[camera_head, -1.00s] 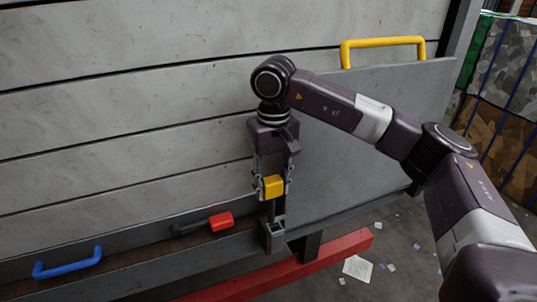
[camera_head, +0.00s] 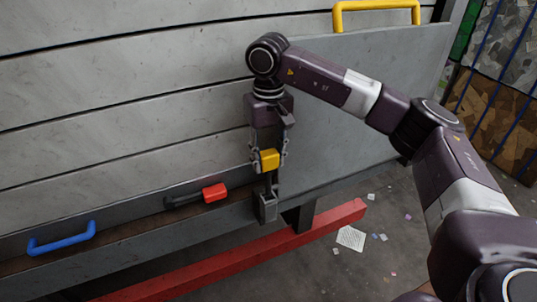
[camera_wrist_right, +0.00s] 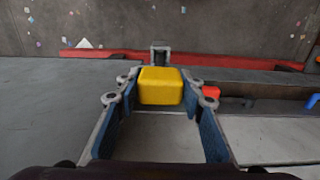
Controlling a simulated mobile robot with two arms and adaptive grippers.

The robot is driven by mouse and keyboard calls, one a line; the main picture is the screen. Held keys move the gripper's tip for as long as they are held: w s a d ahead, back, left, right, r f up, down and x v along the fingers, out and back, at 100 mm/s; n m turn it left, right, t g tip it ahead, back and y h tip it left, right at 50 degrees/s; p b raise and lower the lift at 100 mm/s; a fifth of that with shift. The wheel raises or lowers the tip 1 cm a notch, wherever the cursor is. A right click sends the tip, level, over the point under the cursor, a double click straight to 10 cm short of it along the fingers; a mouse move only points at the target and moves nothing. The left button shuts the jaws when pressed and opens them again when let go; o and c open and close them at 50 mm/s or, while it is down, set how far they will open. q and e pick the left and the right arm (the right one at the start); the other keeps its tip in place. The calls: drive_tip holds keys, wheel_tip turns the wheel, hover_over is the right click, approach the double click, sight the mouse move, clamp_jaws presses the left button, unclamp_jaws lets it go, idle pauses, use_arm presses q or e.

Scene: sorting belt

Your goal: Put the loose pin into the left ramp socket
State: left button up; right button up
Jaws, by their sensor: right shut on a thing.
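My right gripper (camera_head: 267,158) is shut on the yellow head of a pin (camera_head: 270,161). The pin is upright, and its dark shaft points down at a grey socket bracket (camera_head: 267,208) on the ledge's front edge. The shaft's lower end meets the socket's top; how deep it sits I cannot tell. In the right wrist view, the yellow head (camera_wrist_right: 160,86) lies between the blue-padded fingers, with the socket (camera_wrist_right: 160,54) just beyond. A second, red-headed dark pin (camera_head: 214,193) lies on the ledge left of the socket. My left gripper is not in view.
A grey slatted ramp (camera_head: 120,105) rises behind the ledge, with a plain grey panel (camera_head: 345,110) at right carrying a yellow handle (camera_head: 376,8). A blue handle (camera_head: 61,238) is at the left. A red beam (camera_head: 250,258) runs below. Scraps lie on the floor.

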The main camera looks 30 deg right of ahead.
sight(269, 186)
drive_tip(key=shift+f, duration=0.55)
drive_tip(key=shift+b, duration=0.4)
idle(0.5)
drive_tip(key=shift+f+b, duration=0.3)
drive_tip(key=shift+f, duration=0.1)
drive_tip(key=shift+f+b, duration=2.85)
drive_tip(key=shift+f, duration=1)
drive_tip(key=o, duration=1.5)
drive_tip(key=shift+r, duration=0.15)
drive_tip(key=shift+c, duration=0.2)
drive_tip(key=shift+s, duration=0.1)
